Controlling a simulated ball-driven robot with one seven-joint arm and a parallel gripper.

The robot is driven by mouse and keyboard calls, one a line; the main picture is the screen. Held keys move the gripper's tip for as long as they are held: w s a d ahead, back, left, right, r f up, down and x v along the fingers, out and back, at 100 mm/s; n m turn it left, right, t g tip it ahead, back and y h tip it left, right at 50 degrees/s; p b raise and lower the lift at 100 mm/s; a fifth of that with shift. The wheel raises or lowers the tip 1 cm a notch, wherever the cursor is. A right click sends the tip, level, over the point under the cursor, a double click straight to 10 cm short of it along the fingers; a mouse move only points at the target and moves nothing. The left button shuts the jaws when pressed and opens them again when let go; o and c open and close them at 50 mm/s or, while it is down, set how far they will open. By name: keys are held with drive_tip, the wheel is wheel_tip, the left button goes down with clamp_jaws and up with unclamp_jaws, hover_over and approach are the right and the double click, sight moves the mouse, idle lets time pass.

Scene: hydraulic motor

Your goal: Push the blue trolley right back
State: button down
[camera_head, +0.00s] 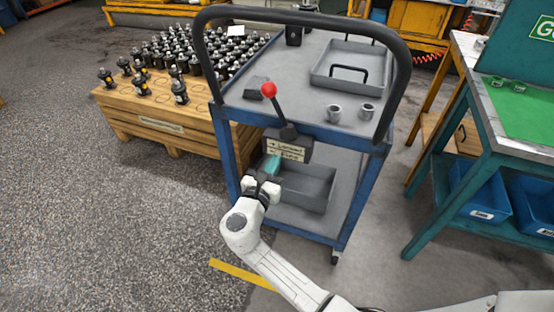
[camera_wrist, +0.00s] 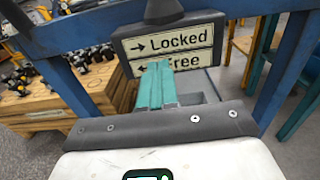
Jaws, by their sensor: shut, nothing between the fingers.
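The blue trolley (camera_head: 300,100) stands in front of me, with a dark push handle (camera_head: 400,75) arching over its near end. A lever with a red knob (camera_head: 268,89) leans left above a sign box (camera_head: 287,147) on the trolley's near end. In the wrist view the sign (camera_wrist: 172,45) reads "Locked" with a right arrow and "Free" with a left arrow. My gripper (camera_head: 272,164) has teal fingers, shut and empty, just below the sign box. In the wrist view the fingers (camera_wrist: 157,85) overlap the lower sign; I cannot tell whether they touch it.
A wooden crate (camera_head: 160,127) with several dark fittings stands close left of the trolley. A teal workbench (camera_head: 452,155) with blue bins (camera_head: 482,194) stands to the right. A yellow bench (camera_head: 408,20) is behind. A yellow floor line (camera_head: 240,274) lies in front; floor at left is clear.

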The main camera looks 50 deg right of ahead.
sight(281, 151)
drive_tip(key=shift+x, duration=1.2)
drive_tip(key=shift+w+d, duration=0.1)
drive_tip(key=shift+d, duration=0.3)
drive_tip(key=b+x, duration=1.2)
drive_tip(key=x, duration=1.7)
drive_tip(key=shift+w+d, duration=0.15)
drive_tip(key=shift+d, duration=0.15)
